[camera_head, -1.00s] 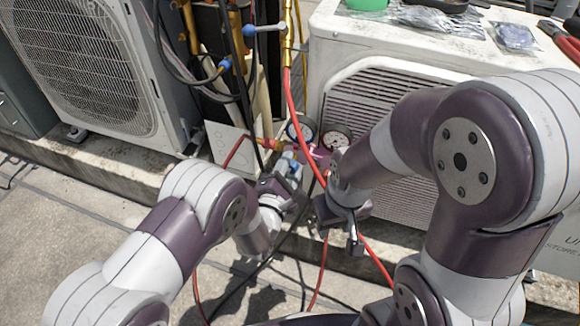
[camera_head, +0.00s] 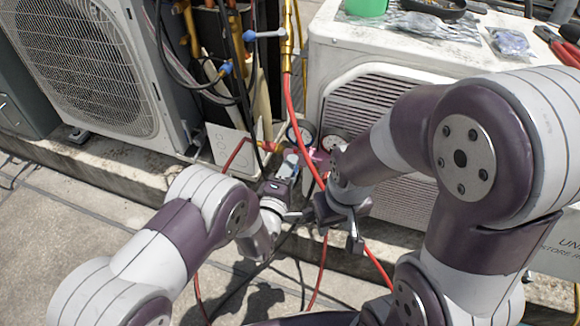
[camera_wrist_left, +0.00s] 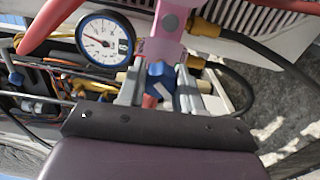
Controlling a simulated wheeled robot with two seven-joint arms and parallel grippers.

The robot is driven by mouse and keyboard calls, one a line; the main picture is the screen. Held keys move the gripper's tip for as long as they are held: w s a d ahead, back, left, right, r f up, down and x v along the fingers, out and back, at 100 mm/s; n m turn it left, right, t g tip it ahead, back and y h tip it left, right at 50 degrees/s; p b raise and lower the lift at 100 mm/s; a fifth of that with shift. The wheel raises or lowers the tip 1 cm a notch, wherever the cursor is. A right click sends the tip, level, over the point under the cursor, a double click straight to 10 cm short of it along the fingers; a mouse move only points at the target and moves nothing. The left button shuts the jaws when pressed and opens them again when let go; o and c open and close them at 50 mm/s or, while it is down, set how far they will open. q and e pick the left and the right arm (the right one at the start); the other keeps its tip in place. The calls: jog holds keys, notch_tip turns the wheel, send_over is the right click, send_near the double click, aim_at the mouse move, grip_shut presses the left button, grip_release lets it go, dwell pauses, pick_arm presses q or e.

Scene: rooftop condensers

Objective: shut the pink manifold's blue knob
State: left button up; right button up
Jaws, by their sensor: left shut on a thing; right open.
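The pink manifold (camera_head: 319,159) hangs low between the two condensers in the head view, partly hidden by my arms. In the left wrist view the pink manifold (camera_wrist_left: 165,38) runs up from the middle. Its blue knob (camera_wrist_left: 160,76) sits between the grey fingers of my left gripper (camera_wrist_left: 161,91), which is shut on it. In the head view my left gripper (camera_head: 287,170) reaches up to the manifold from the lower left, and the knob is not clear there. My right gripper (camera_head: 342,222) is open, apart from the knob, to the lower right of the manifold.
A blue-rimmed gauge (camera_wrist_left: 106,42) sits beside the manifold. A red hose (camera_head: 305,127) and black hoses pass close to both grippers. A white condenser (camera_head: 400,50) stands right, another (camera_head: 160,75) left. The paved floor (camera_head: 85,220) at left is clear.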

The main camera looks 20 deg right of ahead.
pick_arm(q)
jog(key=m+p, duration=0.2)
jog(key=m, duration=0.5)
jog(key=m+p, duration=0.1)
jog(key=m, duration=0.5)
jog(key=shift+m+p, duration=0.3)
jog(key=shift+m, duration=0.1)
jog(key=m+p, duration=0.1)
jog(key=m, duration=0.6)
jog(key=shift+p, duration=0.35)
jog(key=m+p, duration=0.1)
jog(key=m, duration=0.5)
jog(key=shift+f, duration=0.1)
jog(key=shift+m, duration=0.3)
jog(key=shift+s, duration=0.1)
jog(key=o, duration=1)
